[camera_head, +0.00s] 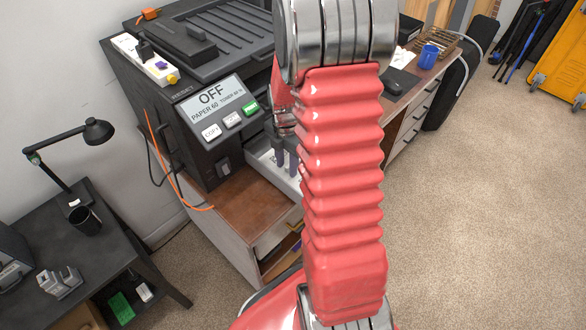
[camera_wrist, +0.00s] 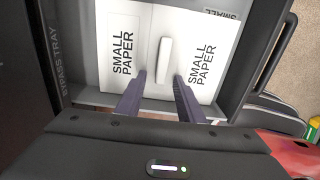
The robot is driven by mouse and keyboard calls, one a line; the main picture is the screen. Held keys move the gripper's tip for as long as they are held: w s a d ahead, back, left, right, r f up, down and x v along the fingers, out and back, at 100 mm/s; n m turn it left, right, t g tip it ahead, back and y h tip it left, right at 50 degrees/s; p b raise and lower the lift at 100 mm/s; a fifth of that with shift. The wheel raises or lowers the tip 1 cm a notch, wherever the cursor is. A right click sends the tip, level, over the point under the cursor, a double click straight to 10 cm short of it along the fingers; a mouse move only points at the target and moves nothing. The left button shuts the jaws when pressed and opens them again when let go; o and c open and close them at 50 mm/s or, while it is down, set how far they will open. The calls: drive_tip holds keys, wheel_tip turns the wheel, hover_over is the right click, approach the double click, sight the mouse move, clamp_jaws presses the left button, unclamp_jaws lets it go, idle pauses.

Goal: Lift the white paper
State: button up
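The white paper (camera_wrist: 150,20) lies flat in a grey tray (camera_wrist: 250,60) in the wrist view, printed "SMALL PAPER" on both sides. A raised white grip bar (camera_wrist: 165,55) stands along its middle. My gripper (camera_wrist: 159,76) is open, its two dark fingers pointing at the paper on either side of the bar's near end. There are gaps between bar and fingers; I cannot tell how high the fingertips are. In the head view my gripper (camera_head: 285,160) is over the pale tray (camera_head: 262,165) of the black printer (camera_head: 195,130), and my red arm hides much of it.
The tray's walls stand close around the paper; "BYPASS TRAY" is printed at its left. The printer panel (camera_head: 212,97) reads "OFF". An orange cable (camera_head: 160,155) hangs beside the printer. A black desk with a lamp (camera_head: 95,130) is at left. Carpet (camera_head: 470,220) is clear at right.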

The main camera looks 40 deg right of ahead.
drive_tip(key=shift+c, duration=0.3)
clamp_jaws()
idle(0.4)
